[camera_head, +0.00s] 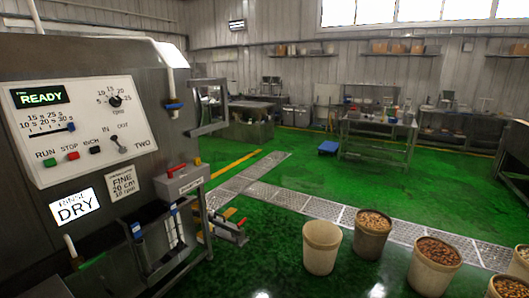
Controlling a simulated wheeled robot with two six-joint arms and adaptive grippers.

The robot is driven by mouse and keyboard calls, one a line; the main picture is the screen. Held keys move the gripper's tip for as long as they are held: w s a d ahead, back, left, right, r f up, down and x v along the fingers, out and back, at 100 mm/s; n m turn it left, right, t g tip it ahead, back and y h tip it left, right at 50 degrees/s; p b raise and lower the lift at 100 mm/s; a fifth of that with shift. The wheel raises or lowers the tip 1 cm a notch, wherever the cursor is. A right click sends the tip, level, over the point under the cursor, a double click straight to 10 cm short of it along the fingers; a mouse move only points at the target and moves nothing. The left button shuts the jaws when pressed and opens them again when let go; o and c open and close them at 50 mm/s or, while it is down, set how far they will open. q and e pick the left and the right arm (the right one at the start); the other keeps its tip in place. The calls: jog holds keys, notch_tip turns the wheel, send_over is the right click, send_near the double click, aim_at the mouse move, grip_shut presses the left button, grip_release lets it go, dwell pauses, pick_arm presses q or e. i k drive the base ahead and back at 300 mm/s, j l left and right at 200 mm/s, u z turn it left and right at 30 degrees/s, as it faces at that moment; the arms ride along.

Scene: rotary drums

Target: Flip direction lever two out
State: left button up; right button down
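The control panel (84,125) of a dark rotary drum machine is at the left, with a lit READY display (40,96). The direction lever (119,147) sits low on the panel, left of the label TWO and below the labels IN and OUT. It is small, and its exact position is hard to tell; its handle seems to lean up and left, toward IN. Neither of my grippers is in view.
The panel also has a dial (115,101), a slider (71,126) and several buttons. A rack with a red-handled box (181,181) stands beside the machine. Several buckets, one seemingly empty (321,248), stand on the green floor at the lower right.

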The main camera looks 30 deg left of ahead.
aim_at(122, 150)
jog(key=i+u, duration=0.35)
jog(key=i, duration=0.3)
jog(key=i+l+u, duration=0.25)
jog(key=i+u, duration=0.15)
jog(key=i, duration=0.2)
jog(key=i+j+u, duration=0.15)
jog(key=u, duration=0.3)
jog(key=i+j+u, duration=0.1)
jog(key=u, duration=0.4)
jog(key=i+u, duration=0.3)
jog(key=u, duration=0.15)
jog(key=i+l+u, duration=0.1)
jog(key=u, duration=0.4)
jog(key=i+l+u, duration=0.2)
jog(key=u, duration=0.25)
jog(key=i+l+u, duration=0.1)
jog(key=i+u, duration=0.35)
jog(key=i, duration=0.1)
